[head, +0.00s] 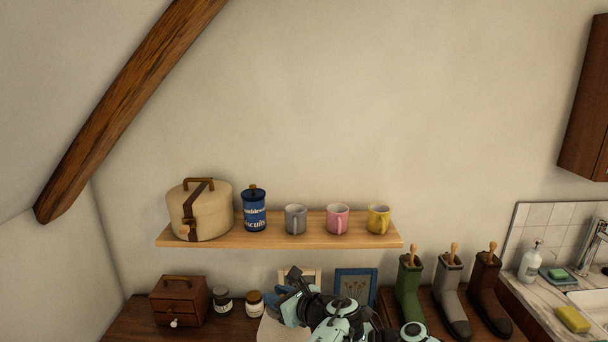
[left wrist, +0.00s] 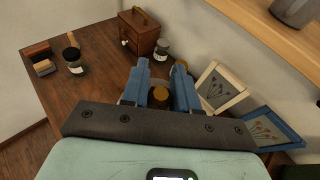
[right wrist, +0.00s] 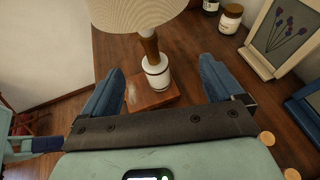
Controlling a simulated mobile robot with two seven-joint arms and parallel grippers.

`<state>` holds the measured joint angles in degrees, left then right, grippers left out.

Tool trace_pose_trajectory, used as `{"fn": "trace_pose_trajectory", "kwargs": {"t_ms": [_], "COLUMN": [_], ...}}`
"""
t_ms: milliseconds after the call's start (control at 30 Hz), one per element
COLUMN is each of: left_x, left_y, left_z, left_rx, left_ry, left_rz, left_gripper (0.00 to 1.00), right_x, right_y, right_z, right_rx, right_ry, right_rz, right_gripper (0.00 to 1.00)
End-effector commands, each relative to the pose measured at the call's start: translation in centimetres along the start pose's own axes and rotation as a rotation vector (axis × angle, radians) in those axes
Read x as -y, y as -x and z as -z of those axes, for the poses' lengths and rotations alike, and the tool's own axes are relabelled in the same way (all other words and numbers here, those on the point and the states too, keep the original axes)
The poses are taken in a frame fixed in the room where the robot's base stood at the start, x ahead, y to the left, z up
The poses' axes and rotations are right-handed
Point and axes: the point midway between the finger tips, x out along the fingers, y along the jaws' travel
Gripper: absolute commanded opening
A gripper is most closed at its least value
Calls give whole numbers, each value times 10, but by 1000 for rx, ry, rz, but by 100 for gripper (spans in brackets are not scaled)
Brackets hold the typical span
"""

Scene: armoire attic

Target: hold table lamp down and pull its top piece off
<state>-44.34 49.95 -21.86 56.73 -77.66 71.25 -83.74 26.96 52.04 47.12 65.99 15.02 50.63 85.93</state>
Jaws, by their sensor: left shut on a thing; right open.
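The table lamp has a cream shade (right wrist: 140,12), a wooden neck (right wrist: 150,47), a white lower body (right wrist: 157,73) and a square wooden foot (right wrist: 150,97) on the brown tabletop. In the head view the pale shade (head: 270,329) shows at the bottom edge, partly behind my left gripper (head: 291,300). In the left wrist view my left gripper (left wrist: 166,88) is shut on a small round brown knob (left wrist: 160,95), apparently at the lamp's top; the palm hides what is below. My right gripper (right wrist: 160,90) is open and empty, its fingers pointing toward the lamp's lower body.
A small wooden drawer box (head: 179,302) and two jars, one dark-lidded (head: 221,299) and one brown-lidded (head: 255,303), stand behind the lamp. A blue picture frame (head: 341,273) and a pale one (left wrist: 219,88) lean at the back. A shelf (head: 275,240) with mugs hangs above.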

Motion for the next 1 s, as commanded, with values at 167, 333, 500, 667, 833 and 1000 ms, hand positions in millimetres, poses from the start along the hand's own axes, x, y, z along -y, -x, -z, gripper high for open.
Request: {"fn": "trace_pose_trajectory", "kwargs": {"t_ms": [167,333,500,667,833,1000], "left_x": [0,0,0,1,0,0], "left_y": [4,7,10,12,13,13], "left_z": [-12,-20,-28,-34,-35,-34], "left_rx": [2,2,2,2,1,1], "left_ry": [2,1,1,1,1,1], "left_rz": [0,1,1,1,0,0], "left_gripper": [5,5,5,5,5,5], "right_x": [4,7,11,14,14,14], "right_y": [4,7,10,12,12,12], "right_z": [-13,-22,-31,-38,-38,-38], "right_rx": [2,3,5,6,6,6], "right_ry": [7,11,17,21,21,21], "right_rz": [3,5,7,9,9,9], "right_gripper": [94,94,94,94,94,94]}}
